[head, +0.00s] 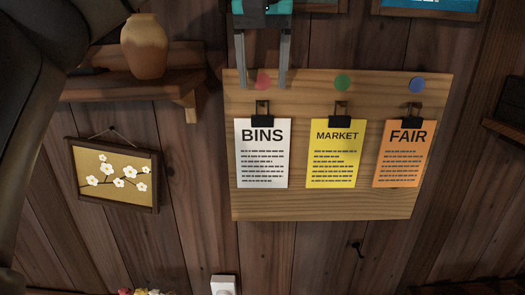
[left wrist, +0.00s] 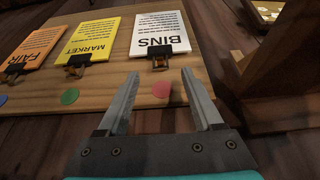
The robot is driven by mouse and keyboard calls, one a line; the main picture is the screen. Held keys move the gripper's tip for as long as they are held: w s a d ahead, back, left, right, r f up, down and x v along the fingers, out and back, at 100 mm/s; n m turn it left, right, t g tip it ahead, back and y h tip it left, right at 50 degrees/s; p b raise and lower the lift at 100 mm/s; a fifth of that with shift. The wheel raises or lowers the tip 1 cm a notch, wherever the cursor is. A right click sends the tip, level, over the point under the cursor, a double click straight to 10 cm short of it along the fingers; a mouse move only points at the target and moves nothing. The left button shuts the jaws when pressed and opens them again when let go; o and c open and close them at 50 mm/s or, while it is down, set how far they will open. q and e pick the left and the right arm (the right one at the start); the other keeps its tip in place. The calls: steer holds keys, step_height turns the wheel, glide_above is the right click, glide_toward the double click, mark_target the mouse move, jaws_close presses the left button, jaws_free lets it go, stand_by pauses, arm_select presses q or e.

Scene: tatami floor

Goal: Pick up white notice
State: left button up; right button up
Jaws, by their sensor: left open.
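The white notice (head: 262,155), headed BINS, hangs from a black clip (head: 262,119) at the left of a wooden board (head: 330,207) on the wall. It also shows in the left wrist view (left wrist: 160,32), upside down, beyond the fingers. My left gripper (head: 264,86) is open and empty. Its fingertips are above the clip and the notice, on either side of a red dot (head: 263,82) on the board. In the left wrist view my left gripper (left wrist: 162,74) has its fingertips just short of the clip (left wrist: 160,62). My right gripper does not show.
A yellow MARKET notice (head: 333,157) and an orange FAIR notice (head: 402,157) hang to the right, under green and blue dots. A shelf (head: 140,88) with a vase (head: 144,45) stands out at the left, above a blossom picture (head: 113,174).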

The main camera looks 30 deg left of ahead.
mark_target(263, 103)
arm_select(q)
steer(key=x, duration=0.4)
steer(key=shift+w+a+f+p, duration=0.15)
steer(key=shift+w+f+p, duration=0.1)
steer(key=shift+f+p, duration=0.1)
jaws_close()
stand_by(0.5)
